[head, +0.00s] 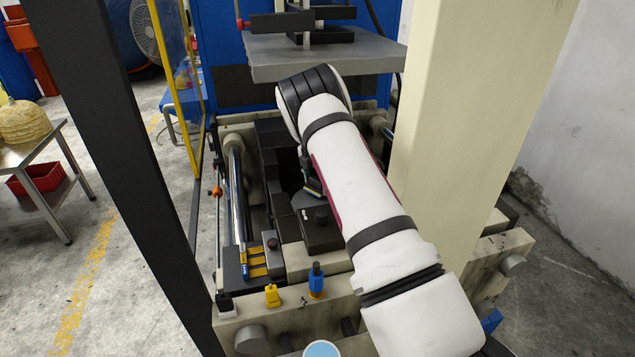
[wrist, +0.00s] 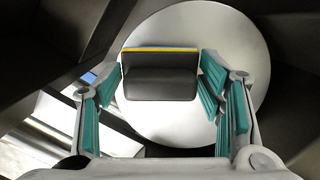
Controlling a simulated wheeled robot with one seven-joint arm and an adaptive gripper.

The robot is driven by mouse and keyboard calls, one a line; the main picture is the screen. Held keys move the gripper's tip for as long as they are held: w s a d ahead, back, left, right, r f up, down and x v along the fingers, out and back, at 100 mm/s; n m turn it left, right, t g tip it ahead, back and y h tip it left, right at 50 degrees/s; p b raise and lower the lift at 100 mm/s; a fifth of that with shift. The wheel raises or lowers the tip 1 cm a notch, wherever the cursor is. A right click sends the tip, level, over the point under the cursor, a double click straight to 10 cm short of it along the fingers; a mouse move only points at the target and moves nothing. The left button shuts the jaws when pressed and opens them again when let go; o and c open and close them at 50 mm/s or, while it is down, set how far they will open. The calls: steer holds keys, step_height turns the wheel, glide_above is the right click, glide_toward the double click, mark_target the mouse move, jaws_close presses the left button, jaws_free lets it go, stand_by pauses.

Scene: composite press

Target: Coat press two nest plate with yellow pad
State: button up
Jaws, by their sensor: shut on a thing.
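My gripper (wrist: 160,90) has teal finger pads on both sides of a dark grey block with a thin yellow edge, the yellow pad (wrist: 158,84). It is shut on this pad. A round, pale, smooth plate (wrist: 190,25), seemingly the nest plate, lies behind the pad in the wrist view. The yellow edge is toward the top of the picture, over the plate; I cannot tell whether it touches. In the head view my arm reaches into the press (head: 300,262), and its end is mostly hidden among dark blocks.
A grey upper platen (head: 320,58) hangs over the opening. A cream column (head: 470,110) stands close on the right. A small yellow item (head: 273,295) and a blue one (head: 316,282) stand on the front ledge. A yellow-framed guard (head: 183,90) is at left.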

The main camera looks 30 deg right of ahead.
steer(key=shift+f, duration=0.55)
steer(key=shift+s, duration=0.1)
stand_by(0.3)
steer(key=shift+s+a+r+p, duration=0.1)
steer(key=shift+s+a+p, duration=0.05)
steer(key=shift+s+p, duration=0.35)
steer(key=shift+s+a+r+p, duration=0.15)
steer(key=shift+s+p, duration=0.15)
steer(key=shift+s, duration=0.25)
steer(key=shift+s+a+f+p, duration=0.15)
steer(key=shift+s+a+p, duration=0.15)
steer(key=shift+s+p, duration=0.5)
steer(key=shift+s+a+f+p, duration=0.25)
steer(key=shift+s+p, duration=0.2)
steer(key=shift+s, duration=0.6)
steer(key=shift+s+a+f+p, duration=0.1)
steer(key=shift+s+a+p, duration=0.2)
steer(key=shift+s+p, duration=0.5)
steer(key=shift+s+a+p, duration=0.15)
steer(key=shift+s+p, duration=0.1)
steer(key=shift+s, duration=0.4)
steer(key=shift+s+a+p, duration=0.15)
steer(key=shift+s+p, duration=0.1)
steer(key=shift+s, duration=0.35)
steer(key=shift+w, duration=0.1)
steer(key=shift+w, duration=0.1)
